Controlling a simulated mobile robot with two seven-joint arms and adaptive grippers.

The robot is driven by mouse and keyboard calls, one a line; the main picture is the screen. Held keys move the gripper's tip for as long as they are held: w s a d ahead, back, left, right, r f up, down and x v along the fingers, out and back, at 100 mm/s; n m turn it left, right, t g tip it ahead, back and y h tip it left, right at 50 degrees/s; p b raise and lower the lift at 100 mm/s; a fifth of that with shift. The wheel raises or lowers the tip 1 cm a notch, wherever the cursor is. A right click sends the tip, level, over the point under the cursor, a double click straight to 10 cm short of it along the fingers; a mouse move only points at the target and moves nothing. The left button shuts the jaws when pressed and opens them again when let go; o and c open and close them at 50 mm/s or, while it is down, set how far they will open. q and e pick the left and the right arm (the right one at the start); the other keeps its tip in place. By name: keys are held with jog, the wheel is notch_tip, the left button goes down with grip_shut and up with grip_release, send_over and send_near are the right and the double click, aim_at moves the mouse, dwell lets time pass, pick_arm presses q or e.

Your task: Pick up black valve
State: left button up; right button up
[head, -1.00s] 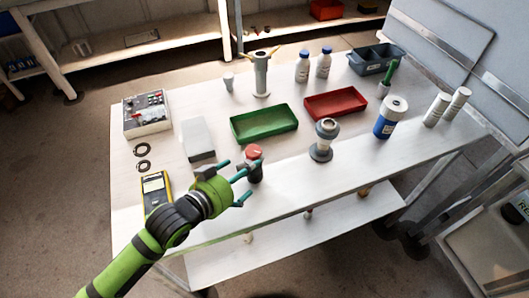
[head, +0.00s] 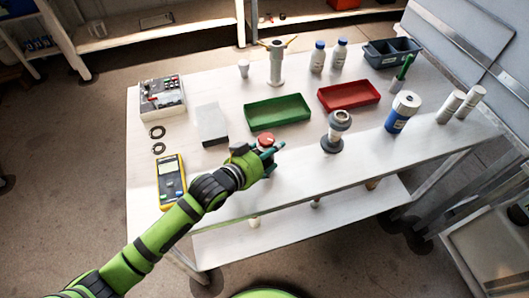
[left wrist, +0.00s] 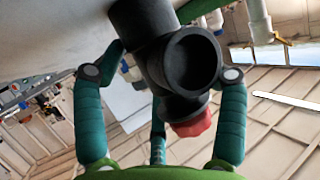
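The black valve stands near the table's front edge, its red knob (head: 266,139) showing in the head view. In the left wrist view its black body (left wrist: 172,60) fills the upper middle, a round open port facing the camera and the red knob below. My left gripper (head: 270,151) is at the valve. In the left wrist view its teal fingers (left wrist: 165,85) are spread on either side of the valve, with a third finger behind. A gap shows beside the left finger, and I see no firm grip. My right gripper is not in view.
A yellow multimeter (head: 161,191) lies to the left. The front strip of table right of the valve is clear.

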pick_arm(q)
jog(key=c, duration=0.6)
